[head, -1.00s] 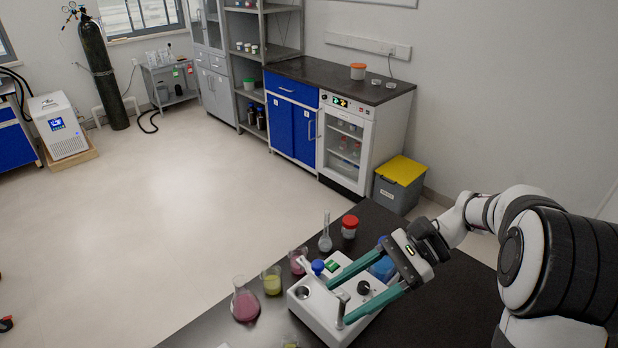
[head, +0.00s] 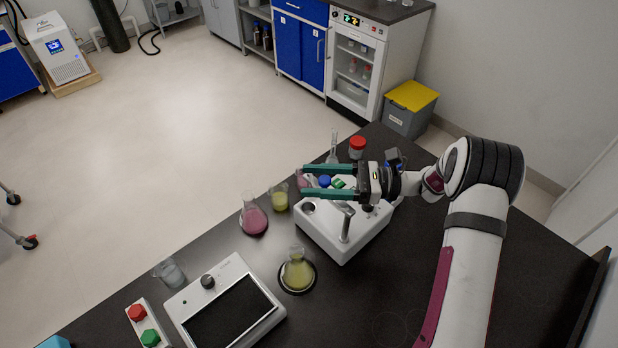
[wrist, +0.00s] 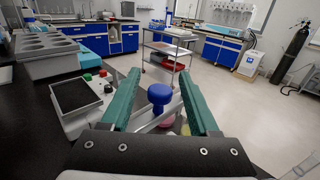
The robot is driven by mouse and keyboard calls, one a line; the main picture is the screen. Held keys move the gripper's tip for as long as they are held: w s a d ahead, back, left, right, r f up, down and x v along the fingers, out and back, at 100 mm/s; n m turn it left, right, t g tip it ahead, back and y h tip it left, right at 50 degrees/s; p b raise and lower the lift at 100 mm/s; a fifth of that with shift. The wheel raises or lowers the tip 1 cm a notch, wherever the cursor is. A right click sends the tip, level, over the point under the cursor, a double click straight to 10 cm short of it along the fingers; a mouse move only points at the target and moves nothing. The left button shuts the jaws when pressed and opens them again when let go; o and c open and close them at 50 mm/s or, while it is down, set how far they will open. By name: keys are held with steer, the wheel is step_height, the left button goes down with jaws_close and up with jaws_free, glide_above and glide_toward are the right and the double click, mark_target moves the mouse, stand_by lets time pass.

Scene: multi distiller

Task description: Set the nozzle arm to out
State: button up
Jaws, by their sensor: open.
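The white distiller box (head: 350,238) stands on the dark table, with a black dial and a green display on top. A blue knob (head: 325,181) shows at its far left side; in the wrist view the blue knob (wrist: 160,93) sits on a silver bar, apparently the nozzle arm (wrist: 152,122). A silver post (head: 345,222) with a bent top rises at the box's front. My gripper (head: 303,181) is open, its green fingers pointing left above the box. In the wrist view the knob lies between the fingers (wrist: 158,75), with gaps on both sides.
Flasks and beakers with pink (head: 254,219) and yellow liquid (head: 279,198) stand left of the box. A yellow flask (head: 298,272) stands on a round dark plate in front. A tablet-like panel (head: 228,308) and a red-green button box (head: 143,325) lie front left. A red-capped jar (head: 357,147) stands behind.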

steer(key=shift+a, duration=0.8)
jaws_close()
stand_by(0.9)
